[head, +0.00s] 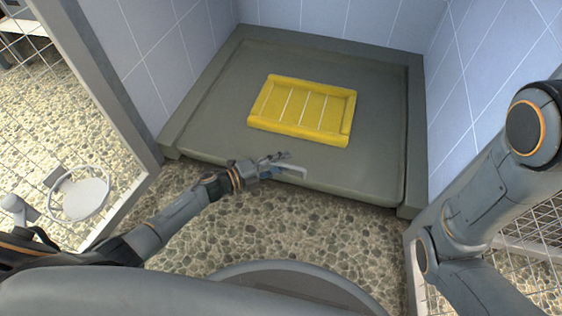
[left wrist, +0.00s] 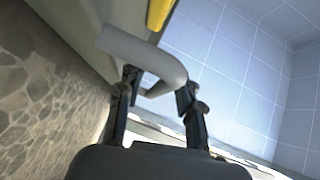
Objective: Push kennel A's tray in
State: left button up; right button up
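Kennel A's tray (head: 378,160) is a wide grey-green slab at the tiled back of the kennel, with a yellow slatted bed (head: 303,109) lying on it. A pale grey curved handle (head: 290,170) is at the tray's front edge; it shows large in the left wrist view (left wrist: 142,50). My left gripper (head: 274,163) is at this handle. Its two fingers (left wrist: 158,88) are apart, with the bent part of the handle between and just beyond them. Firm contact cannot be made out. My right arm shows at the right, but its gripper is out of view.
A grey curb (head: 195,95) runs along the tray's left side and back. Tiled walls enclose the kennel. A grey post (head: 95,80) and wire mesh stand at the left, with more mesh (head: 545,215) at the right. Pebbled floor (head: 270,225) lies clear in front.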

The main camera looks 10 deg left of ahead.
pick_arm(q)
jog(key=v, duration=1.2)
jog(key=shift+d+r, duration=0.1)
